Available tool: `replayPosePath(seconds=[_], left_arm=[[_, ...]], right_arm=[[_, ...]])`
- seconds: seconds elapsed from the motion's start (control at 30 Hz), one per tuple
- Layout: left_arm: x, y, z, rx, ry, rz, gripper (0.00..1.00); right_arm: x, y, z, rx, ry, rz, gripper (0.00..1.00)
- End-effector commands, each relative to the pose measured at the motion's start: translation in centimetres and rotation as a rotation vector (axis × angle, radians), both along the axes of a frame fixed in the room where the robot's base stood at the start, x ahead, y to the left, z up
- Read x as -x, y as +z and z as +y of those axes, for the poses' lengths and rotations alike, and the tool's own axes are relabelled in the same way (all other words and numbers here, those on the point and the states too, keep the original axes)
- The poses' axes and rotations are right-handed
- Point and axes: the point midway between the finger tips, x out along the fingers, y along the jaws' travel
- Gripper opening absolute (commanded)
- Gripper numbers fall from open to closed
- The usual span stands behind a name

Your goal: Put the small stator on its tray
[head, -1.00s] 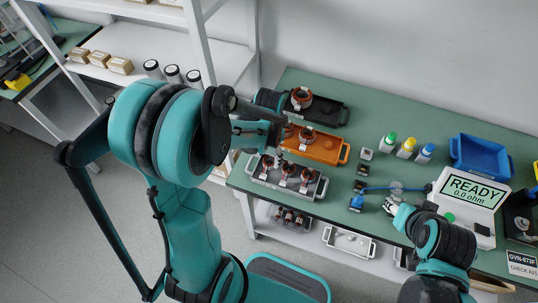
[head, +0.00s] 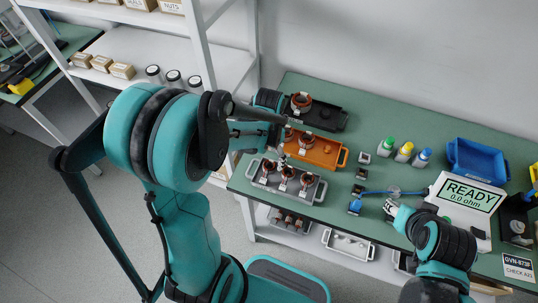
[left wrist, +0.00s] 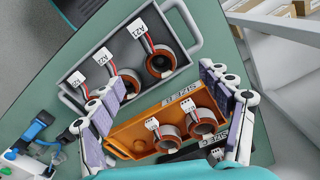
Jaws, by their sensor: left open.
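The grey tray (head: 321,190) at the table's front left bears several copper stators, one of them (left wrist: 160,63) clear in the left wrist view with a white tag. The orange tray (head: 338,152) behind it bears copper stators, two of them clear in the left wrist view (left wrist: 203,122). The black tray (head: 335,116) at the back bears one larger stator (head: 301,99). Which stator is the small one I cannot tell. My left gripper (left wrist: 163,85) is open and empty, its fingers spread over the grey and orange trays. My right gripper (head: 391,208) is near the tester; its fingers are too small to judge.
A tester (head: 465,193) reads READY, 0.0 ohm, with a blue lead (head: 385,190) in front. Several capped bottles (head: 404,152) and a blue bin (head: 477,162) stand behind. White shelving (head: 187,48) rises left of the table. Green tabletop right of the trays is partly free.

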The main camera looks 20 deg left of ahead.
Motion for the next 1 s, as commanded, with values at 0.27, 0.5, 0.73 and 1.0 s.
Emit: replayPosePath(seconds=[0.27,0.5,0.73,1.0], left_arm=[[0.0,1.0,0.0,0.0,0.0,0.0,0.78],[0.0,5.7,0.0,0.0,0.0,0.0,0.78],[0.0,10.0,0.0,0.0,0.0,0.0,0.78],[0.0,12.0,0.0,0.0,0.0,0.0,0.78]], right_arm=[[0.0,0.0,0.0,0.0,0.0,0.0,0.43],[0.0,0.0,0.0,0.0,0.0,0.0,0.43],[0.0,0.0,0.0,0.0,0.0,0.0,0.43],[0.0,0.0,0.0,0.0,0.0,0.0,0.43]])
